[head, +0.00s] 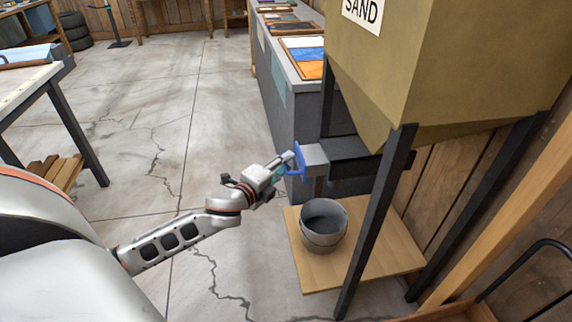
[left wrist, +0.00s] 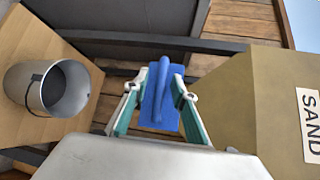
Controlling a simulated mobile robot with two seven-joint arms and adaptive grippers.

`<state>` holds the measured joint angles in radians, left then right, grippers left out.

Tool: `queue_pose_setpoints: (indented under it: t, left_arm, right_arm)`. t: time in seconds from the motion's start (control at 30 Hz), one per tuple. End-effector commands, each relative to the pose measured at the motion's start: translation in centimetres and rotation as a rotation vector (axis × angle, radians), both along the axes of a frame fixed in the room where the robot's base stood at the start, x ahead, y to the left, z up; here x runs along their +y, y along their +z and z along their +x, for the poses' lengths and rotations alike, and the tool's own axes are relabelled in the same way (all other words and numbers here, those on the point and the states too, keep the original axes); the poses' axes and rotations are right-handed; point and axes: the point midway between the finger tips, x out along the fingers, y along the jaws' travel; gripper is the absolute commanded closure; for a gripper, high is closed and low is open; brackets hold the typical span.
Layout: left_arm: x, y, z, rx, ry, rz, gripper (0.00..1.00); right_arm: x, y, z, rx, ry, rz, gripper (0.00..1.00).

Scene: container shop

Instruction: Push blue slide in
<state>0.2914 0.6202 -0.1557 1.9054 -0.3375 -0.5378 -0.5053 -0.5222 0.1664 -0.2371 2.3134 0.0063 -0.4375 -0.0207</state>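The blue slide (head: 300,160) sits at the end of the grey chute (head: 345,157) under the tan sand hopper (head: 430,75). In the left wrist view the blue slide (left wrist: 187,62) is a flat plate with a raised upright handle. My left gripper (head: 286,164) is right in front of it. In the left wrist view my left gripper (left wrist: 160,92) has its teal-padded fingers on either side of the handle, with gaps between them and it. The fingertips look very near the plate; I cannot tell whether they touch. My right gripper is not in view.
A metal bucket (head: 322,228) stands on a wooden board (head: 385,255) below the chute. Dark hopper legs (head: 377,215) rise beside it. A grey counter (head: 283,100) with coloured panels is behind the slide. Open concrete floor lies to the left.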

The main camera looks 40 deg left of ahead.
Motion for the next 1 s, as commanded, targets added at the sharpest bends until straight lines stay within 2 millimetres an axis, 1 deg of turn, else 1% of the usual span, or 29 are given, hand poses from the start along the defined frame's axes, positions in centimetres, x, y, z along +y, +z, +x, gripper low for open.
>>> queue_pose_setpoints:
  t: [0.1, 0.27, 0.37, 0.4, 0.57, 0.63, 0.77, 0.9, 1.0]
  left_arm:
    - [0.0, 0.0, 0.1, 0.000, 0.000, 0.000, 0.74]
    - [0.0, 0.0, 0.1, 0.000, 0.000, 0.000, 0.74]
    - [0.0, 0.0, 0.1, 0.000, 0.000, 0.000, 0.97]
    - [0.0, 0.0, 0.1, 0.000, 0.000, 0.000, 1.00]
    - [0.0, 0.0, 0.2, 0.000, 0.000, -0.001, 1.00]
    - [-0.3, 0.2, 0.6, -0.002, 0.001, -0.003, 1.00]
    - [-1.9, 0.7, 2.6, -0.009, 0.002, -0.007, 1.00]
    - [-3.7, 0.6, 4.7, -0.007, 0.002, -0.004, 1.00]
    - [-4.6, 0.3, 5.6, -0.003, 0.000, -0.004, 1.00]
  right_arm:
    - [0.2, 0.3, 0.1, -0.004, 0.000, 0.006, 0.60]
    - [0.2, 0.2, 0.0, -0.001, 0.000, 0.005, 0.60]
    - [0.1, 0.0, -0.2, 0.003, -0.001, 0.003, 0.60]
    - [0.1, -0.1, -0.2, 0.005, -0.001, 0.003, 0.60]
    - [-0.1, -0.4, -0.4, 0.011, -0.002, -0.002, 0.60]
    - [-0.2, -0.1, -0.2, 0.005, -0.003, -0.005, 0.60]
    - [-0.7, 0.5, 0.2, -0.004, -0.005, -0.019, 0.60]
    - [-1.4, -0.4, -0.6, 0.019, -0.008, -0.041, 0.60]
    - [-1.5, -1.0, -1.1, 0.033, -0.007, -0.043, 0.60]
